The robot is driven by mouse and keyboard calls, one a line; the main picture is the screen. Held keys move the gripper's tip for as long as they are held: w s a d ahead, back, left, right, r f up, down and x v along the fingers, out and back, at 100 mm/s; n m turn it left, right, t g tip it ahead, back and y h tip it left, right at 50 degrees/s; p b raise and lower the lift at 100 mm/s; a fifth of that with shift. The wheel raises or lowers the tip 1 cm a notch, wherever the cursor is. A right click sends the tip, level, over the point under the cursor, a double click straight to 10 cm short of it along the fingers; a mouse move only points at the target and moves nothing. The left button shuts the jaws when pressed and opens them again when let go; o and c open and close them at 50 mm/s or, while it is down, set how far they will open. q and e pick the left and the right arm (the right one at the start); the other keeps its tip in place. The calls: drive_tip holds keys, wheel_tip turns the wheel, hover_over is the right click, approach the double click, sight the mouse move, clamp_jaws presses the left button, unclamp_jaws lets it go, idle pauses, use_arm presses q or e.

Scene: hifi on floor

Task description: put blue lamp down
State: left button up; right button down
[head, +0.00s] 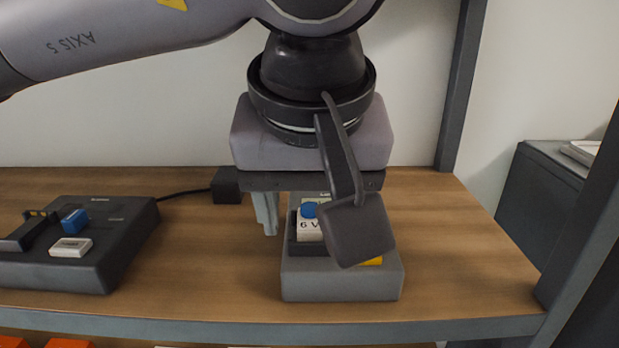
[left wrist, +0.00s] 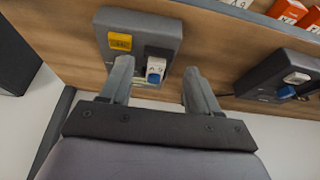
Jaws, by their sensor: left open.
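The blue lamp, a white block marked "6 V" with a blue cap (head: 309,210), sits in a dark socket on a grey base (head: 340,284). In the left wrist view the lamp (left wrist: 155,75) is at the near end of the base (left wrist: 140,22). My left gripper (head: 308,218) points down over the base's rear part. In the left wrist view its open fingers (left wrist: 156,76) stand apart, with the lamp showing between them. I cannot tell whether either finger touches it. In the head view a dark part of my wrist hides the right finger and part of the base. My right gripper is out of view.
A yellow block (head: 372,262) is on the same base. A dark station (head: 110,262) with a blue block (head: 74,220) and a white block (head: 70,247) stands left. A cable runs to a small dark box (head: 227,186). The shelf is clear at right, beside an upright post.

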sight(310, 218)
use_arm(q)
drive_tip(key=w, duration=0.4)
drive_tip(key=shift+w, duration=0.15)
drive_tip(key=x, duration=0.5)
drive_tip(key=shift+w+f, duration=0.1)
drive_tip(key=shift+w, duration=0.2)
drive_tip(key=c, duration=1.1)
clamp_jaws()
